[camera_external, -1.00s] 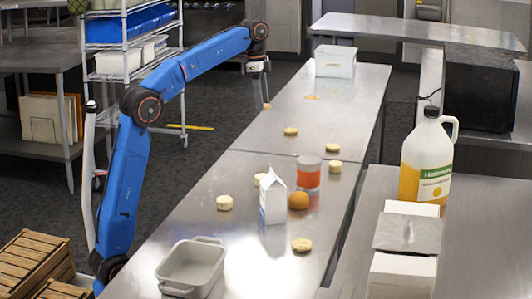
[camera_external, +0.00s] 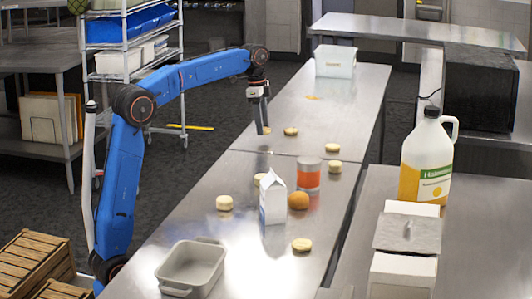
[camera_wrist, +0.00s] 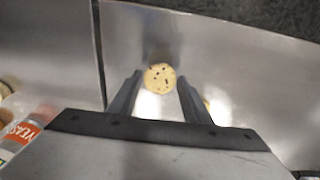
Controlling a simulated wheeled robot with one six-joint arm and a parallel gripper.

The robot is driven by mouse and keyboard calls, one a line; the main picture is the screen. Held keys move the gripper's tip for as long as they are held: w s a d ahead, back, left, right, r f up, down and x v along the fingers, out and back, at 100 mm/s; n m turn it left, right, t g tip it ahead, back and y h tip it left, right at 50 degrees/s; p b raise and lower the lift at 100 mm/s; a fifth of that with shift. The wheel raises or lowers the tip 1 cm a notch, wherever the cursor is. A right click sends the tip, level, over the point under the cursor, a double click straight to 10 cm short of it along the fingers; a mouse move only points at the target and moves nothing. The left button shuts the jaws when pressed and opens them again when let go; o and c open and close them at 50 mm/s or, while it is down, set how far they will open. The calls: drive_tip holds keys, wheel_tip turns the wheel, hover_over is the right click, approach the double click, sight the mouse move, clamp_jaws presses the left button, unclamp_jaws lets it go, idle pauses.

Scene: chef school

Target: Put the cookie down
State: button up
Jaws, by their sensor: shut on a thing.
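My gripper (camera_external: 263,128) is low over the metal counter, near the seam between two tables. It is shut on a round, pale cookie (camera_external: 267,130). In the wrist view, the cookie (camera_wrist: 160,78) has dark spots and sits between the two fingertips of my gripper (camera_wrist: 159,79). Its reflection shows in the steel just beyond it. The cookie is at or just above the counter; I cannot tell if it touches. Another cookie (camera_external: 290,132) lies on the counter just right of my gripper.
More cookies (camera_external: 224,202) lie scattered on the near table. A white bin (camera_external: 335,63) is at the far end.

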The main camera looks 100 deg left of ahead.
drive_tip(key=shift+f, duration=1.35)
drive_tip(key=shift+f, duration=0.1)
drive_tip(key=o, duration=1)
drive_tip(key=shift+o, duration=0.2)
wheel_tip(320, 180, up, 12)
drive_tip(key=s, duration=0.1)
drive_tip(key=shift+s, duration=0.2)
